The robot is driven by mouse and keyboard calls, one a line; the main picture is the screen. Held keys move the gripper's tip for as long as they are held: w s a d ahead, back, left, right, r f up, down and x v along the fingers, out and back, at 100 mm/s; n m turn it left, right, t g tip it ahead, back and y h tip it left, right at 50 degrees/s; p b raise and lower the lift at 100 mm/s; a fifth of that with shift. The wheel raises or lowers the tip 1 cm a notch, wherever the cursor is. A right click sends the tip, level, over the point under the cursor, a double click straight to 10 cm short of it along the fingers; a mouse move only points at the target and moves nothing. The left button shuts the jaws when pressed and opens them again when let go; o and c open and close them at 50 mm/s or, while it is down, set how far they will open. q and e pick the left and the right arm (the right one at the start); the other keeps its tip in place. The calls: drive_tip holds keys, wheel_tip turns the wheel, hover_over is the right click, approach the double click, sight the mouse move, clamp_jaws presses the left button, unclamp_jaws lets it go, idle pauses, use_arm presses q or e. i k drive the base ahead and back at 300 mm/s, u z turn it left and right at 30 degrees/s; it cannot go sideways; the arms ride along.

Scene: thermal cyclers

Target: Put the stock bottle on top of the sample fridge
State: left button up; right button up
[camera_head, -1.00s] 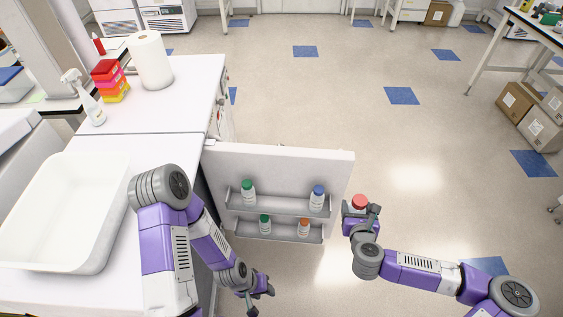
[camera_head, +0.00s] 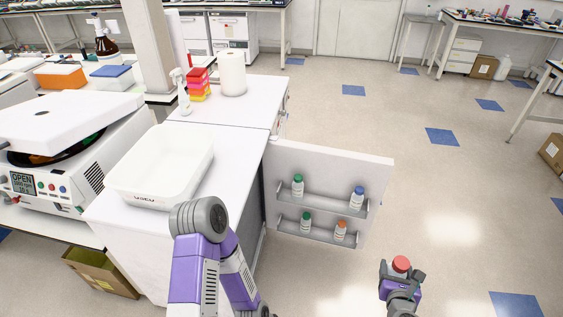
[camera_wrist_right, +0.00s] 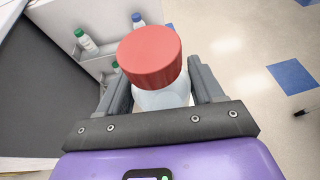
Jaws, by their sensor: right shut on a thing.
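The stock bottle (camera_head: 400,264) has a red cap and a pale translucent body. My right gripper (camera_head: 402,276) is shut on it and holds it upright over the floor, right of the open fridge door (camera_head: 330,168). In the right wrist view the bottle (camera_wrist_right: 151,58) stands between both fingers, its cap above them. The sample fridge (camera_head: 235,160) appears to be the white unit with that open door. Its flat white top is level with the counter, partly behind my left arm. My left gripper is out of frame at the bottom.
A white tray (camera_head: 124,190) covers much of the near top. The door shelves hold several small bottles. A strip right of the tray is clear.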

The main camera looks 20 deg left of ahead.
sight(226, 171)
drive_tip(key=z, duration=1.45)
drive_tip(key=i, duration=1.05)
drive_tip(key=u, duration=2.9)
